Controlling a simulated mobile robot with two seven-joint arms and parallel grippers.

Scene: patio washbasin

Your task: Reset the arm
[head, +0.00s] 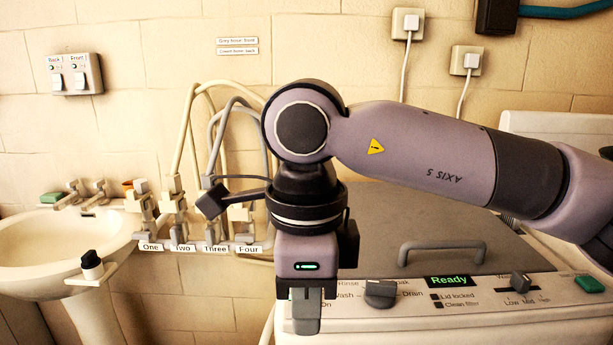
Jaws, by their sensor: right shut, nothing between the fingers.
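My right arm comes in from the right edge and bends down at the middle of the head view. Its gripper (306,312) points downward at the front edge of the washing machine (540,285), left of the dial. The fingers are together with nothing between them. Whether the fingertips touch the machine I cannot tell. The arm hides part of the machine's grey lid and the wall behind. My left gripper is not in view.
A washbasin (40,254) stands at the left with a green soap (51,198). Taps and hoses labelled One to Four (197,247) are left of my gripper. The machine's panel has a dial (380,294), a slider (520,282) and a lit Ready display (449,281).

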